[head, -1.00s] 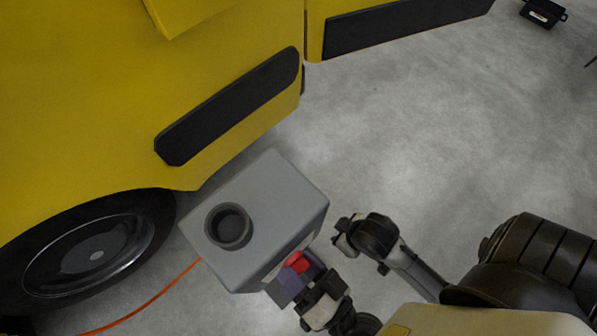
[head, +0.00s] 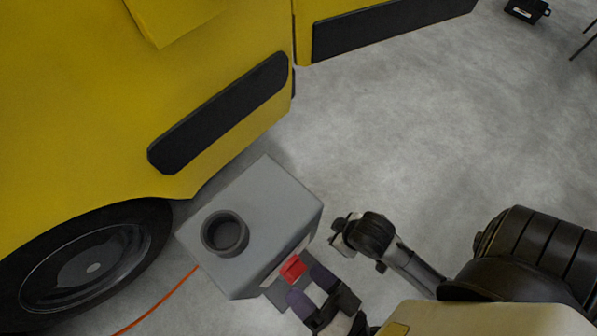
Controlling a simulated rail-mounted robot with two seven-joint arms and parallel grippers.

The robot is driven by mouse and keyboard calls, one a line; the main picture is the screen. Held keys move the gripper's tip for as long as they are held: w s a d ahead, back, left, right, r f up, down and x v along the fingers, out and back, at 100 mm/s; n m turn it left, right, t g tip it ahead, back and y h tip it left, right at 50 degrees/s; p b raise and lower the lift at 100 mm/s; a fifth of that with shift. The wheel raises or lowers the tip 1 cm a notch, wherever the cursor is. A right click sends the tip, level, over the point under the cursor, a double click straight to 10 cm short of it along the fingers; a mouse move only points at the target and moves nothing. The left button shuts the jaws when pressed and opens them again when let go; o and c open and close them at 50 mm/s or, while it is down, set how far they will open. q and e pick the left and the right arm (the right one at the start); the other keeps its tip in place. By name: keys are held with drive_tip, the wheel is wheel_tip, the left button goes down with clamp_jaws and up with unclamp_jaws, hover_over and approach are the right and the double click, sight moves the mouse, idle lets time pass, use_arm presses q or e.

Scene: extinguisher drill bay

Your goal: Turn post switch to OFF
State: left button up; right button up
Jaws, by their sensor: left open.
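The post is a grey box (head: 265,205) with a round dark socket (head: 225,233) on its top, beside the yellow vehicle. A red switch (head: 291,269) shows on its lower right face, seen at a steep angle. I cannot read the switch's setting. My left gripper (head: 313,288) is open, with its purple-tipped fingers apart and pointing at the switch from the lower right. The fingers look a little short of the switch, and nothing shows between them.
A yellow vehicle (head: 90,90) with a black wheel (head: 95,265) fills the left side. An orange cable (head: 160,305) runs along the floor from the box. A small black case (head: 527,11) lies at the far top right. The grey floor (head: 420,130) between is clear.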

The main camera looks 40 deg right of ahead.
use_arm(q)
drive_tip(key=s+p, duration=0.1)
drive_tip(key=s, duration=0.9)
drive_tip(key=shift+s+d+p, duration=0.15)
drive_tip(key=shift+p, duration=0.15)
